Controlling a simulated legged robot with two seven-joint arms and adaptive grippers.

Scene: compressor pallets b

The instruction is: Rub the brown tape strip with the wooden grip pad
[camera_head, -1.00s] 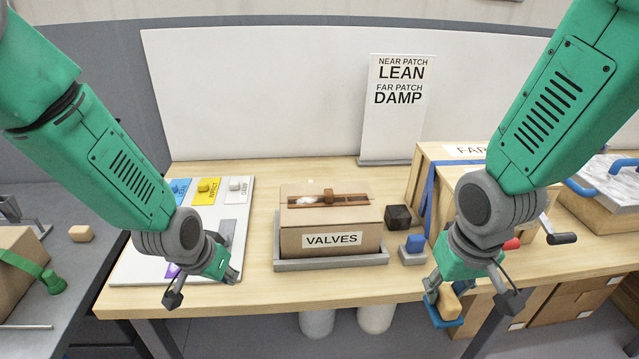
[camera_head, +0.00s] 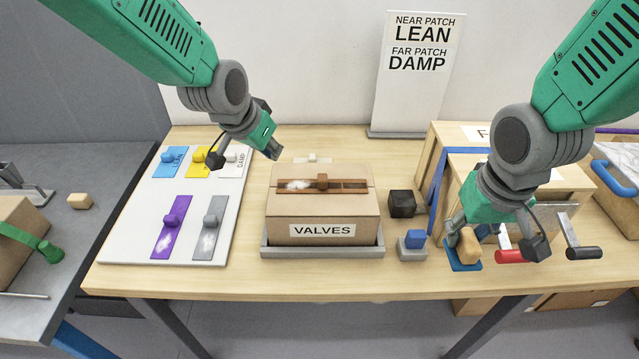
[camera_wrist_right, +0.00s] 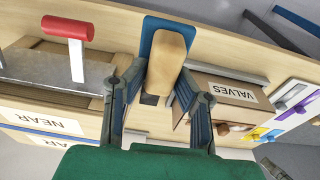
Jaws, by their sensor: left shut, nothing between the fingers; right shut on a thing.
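The brown tape strip (camera_head: 347,186) lies across the top of the VALVES carton (camera_head: 275,214). A brown knob (camera_head: 322,181) stands on it, with a white smear at its left part. My right gripper (camera_head: 493,240) is shut on the wooden grip (camera_head: 470,246) of a pad with a blue base (camera_head: 462,267), right of the carton, near the table's front edge. The pad also shows in the right wrist view (camera_wrist_right: 168,55), between the fingers (camera_wrist_right: 162,74). My left gripper (camera_head: 245,156) is shut and empty, above the table behind and left of the carton.
The carton sits in a grey tray (camera_head: 322,252). A black cube (camera_head: 402,203) and a blue block on a grey base (camera_head: 412,243) stand between carton and pad. A red handle (camera_head: 509,256) and crates are at right. A sample board (camera_head: 150,215) lies left.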

